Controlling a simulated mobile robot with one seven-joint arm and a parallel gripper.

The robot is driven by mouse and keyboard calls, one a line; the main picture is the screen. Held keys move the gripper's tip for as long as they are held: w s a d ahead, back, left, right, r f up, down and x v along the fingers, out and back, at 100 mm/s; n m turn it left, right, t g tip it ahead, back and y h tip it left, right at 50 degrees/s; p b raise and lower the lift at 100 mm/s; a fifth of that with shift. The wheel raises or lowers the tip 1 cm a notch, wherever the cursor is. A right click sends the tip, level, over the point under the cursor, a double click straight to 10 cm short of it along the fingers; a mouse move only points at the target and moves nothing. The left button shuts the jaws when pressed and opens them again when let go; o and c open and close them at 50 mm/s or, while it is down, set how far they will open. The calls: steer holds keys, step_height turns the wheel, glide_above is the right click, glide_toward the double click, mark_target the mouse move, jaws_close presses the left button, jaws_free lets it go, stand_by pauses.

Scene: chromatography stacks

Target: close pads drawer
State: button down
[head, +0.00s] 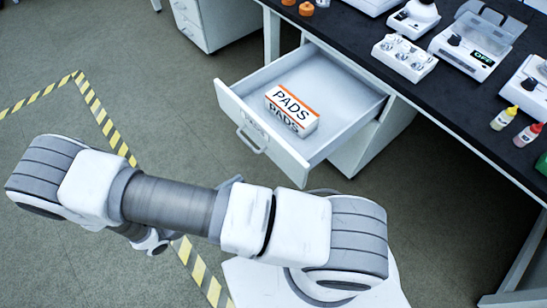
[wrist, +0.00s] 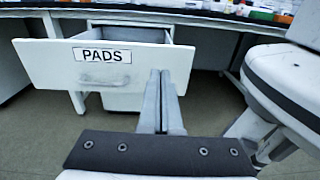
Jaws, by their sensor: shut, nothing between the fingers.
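The pads drawer (head: 262,135) is pulled out from under the black bench in the head view. A box marked PADS (head: 291,110) lies inside it. In the wrist view the drawer front (wrist: 50,67), with a PADS label (wrist: 103,55) and a light bar handle (wrist: 100,80), faces me. My gripper (wrist: 161,73) is shut and empty. Its fingertips overlap the right part of the drawer front in that view, and I cannot tell whether they touch it.
A white cabinet (head: 208,20) stands beyond the drawer. Yellow-black floor tape (head: 97,110) runs to the left. The floor left of the drawer is clear.

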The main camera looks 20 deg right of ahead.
steer(key=b, duration=0.2)
glide_toward(283, 148)
steer(key=shift+n+t, duration=0.3)
steer(key=x, duration=0.7)
steer(key=shift+s, duration=0.3)
